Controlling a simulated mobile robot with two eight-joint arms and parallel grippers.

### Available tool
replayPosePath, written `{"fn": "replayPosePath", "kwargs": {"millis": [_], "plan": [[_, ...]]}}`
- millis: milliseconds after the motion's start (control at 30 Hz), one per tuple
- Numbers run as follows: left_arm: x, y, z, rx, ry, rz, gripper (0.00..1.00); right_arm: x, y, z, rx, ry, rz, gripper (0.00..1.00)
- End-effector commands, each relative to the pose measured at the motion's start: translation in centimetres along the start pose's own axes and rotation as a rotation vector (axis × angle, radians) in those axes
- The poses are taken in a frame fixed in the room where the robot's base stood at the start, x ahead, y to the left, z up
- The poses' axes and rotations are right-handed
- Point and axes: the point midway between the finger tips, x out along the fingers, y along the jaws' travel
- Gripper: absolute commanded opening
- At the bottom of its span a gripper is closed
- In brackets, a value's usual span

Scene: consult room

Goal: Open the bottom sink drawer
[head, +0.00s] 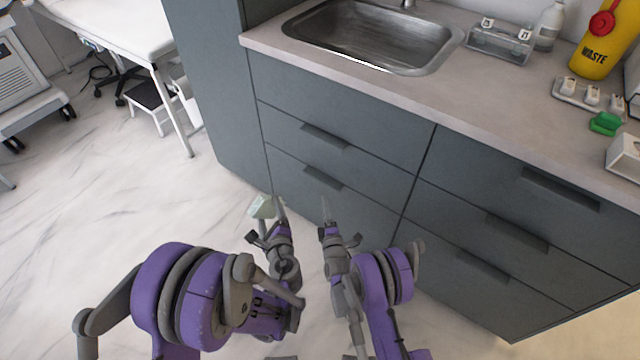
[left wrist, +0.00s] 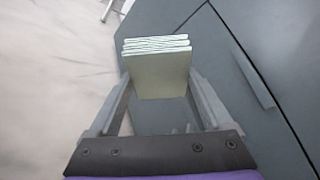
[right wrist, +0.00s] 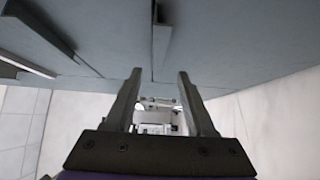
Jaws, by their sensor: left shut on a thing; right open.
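The bottom sink drawer (head: 345,208) is the lowest grey front in the left column under the sink, and it looks closed. Its dark handle (head: 322,178) is along the upper part of the front. My left gripper (head: 268,216) is shut on a pale green folded stack (head: 261,206), left of the drawer; the stack (left wrist: 158,70) also shows between the fingers in the left wrist view. My right gripper (head: 326,218) is open and empty in front of the drawer, below the handle in the head view. In the right wrist view, handles show above and beside the open fingers (right wrist: 160,75).
The middle drawer (head: 370,160) above is closed, as are the fronts in the right column (head: 470,240). The sink (head: 375,35) is in the counter above. A tall grey cabinet (head: 212,90) stands at the left. The marble floor (head: 90,200) at the left is clear.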

Motion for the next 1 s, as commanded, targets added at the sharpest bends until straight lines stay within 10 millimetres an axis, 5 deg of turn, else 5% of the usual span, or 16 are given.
{"fn": "replayPosePath", "kwargs": {"millis": [500, 933, 1000], "plan": [[0.7, 1.2, -1.2, 0.001, 0.002, 0.003, 0.39, 9.3, -0.1, 0.1, 0.002, 0.000, -0.001, 0.55], [0.8, 1.3, -1.3, 0.001, 0.002, 0.003, 0.39, 10.5, 0.1, 0.1, 0.002, 0.000, -0.001, 0.55], [0.8, 1.3, -1.3, 0.001, 0.002, 0.003, 0.39, 10.5, 0.1, 0.1, 0.002, 0.000, -0.001, 0.46]]}}
